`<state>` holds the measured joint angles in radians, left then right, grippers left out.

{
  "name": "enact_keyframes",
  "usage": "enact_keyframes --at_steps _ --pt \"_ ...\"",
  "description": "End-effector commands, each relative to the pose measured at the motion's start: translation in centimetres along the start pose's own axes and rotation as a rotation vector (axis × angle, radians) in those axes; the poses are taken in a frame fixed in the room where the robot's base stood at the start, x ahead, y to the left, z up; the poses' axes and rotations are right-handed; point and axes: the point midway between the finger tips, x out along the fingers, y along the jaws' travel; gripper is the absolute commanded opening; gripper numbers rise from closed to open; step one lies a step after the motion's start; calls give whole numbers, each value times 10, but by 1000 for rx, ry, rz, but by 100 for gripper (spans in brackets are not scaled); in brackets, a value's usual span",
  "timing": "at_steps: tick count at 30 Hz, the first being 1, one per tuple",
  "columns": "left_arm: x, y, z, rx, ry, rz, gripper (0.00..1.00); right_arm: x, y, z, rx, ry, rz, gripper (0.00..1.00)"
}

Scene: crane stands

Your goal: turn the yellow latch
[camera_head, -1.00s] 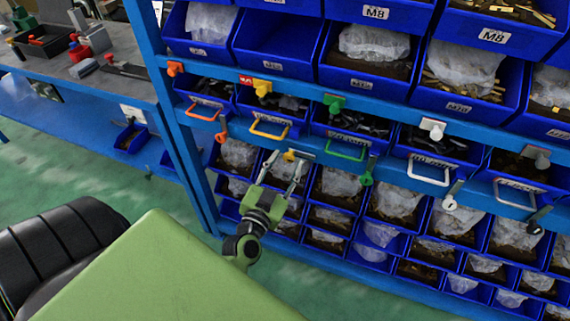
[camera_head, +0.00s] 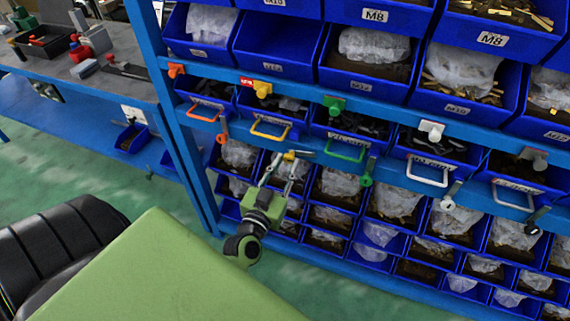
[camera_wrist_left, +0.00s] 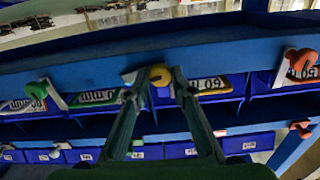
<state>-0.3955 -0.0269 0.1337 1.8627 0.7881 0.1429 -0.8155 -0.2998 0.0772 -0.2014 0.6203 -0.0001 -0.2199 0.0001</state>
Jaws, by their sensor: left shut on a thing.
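The yellow latch (camera_head: 290,156) is on the blue rail below the drawer with the yellow handle (camera_head: 268,131). Its small grey plate shows just right of the yellow knob. My left gripper (camera_head: 286,160) reaches up to it from below, with its two fingers on either side of the knob. In the left wrist view the round yellow knob (camera_wrist_left: 160,76) sits between the fingertips (camera_wrist_left: 158,84). The gripper is shut on the latch; the exact contact is partly hidden by the fingers. My right gripper is not in view.
Orange (camera_head: 223,132), green (camera_head: 366,180) and white (camera_head: 448,203) latches hang along the same rail. A yellow knob (camera_head: 262,89) is on the rail above. Blue bins fill the rack above and below. A workbench (camera_head: 75,75) stands at the left.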

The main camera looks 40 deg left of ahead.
Motion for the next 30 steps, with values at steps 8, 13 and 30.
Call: enact_keyframes --at_steps 8,13,30 --pt "0 0 -2 -256 0 0 1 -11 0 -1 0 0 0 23" --pt "0 0 -2 -417 1 1 1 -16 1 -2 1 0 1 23" --pt "0 0 -1 -955 2 0 1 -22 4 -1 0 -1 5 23"
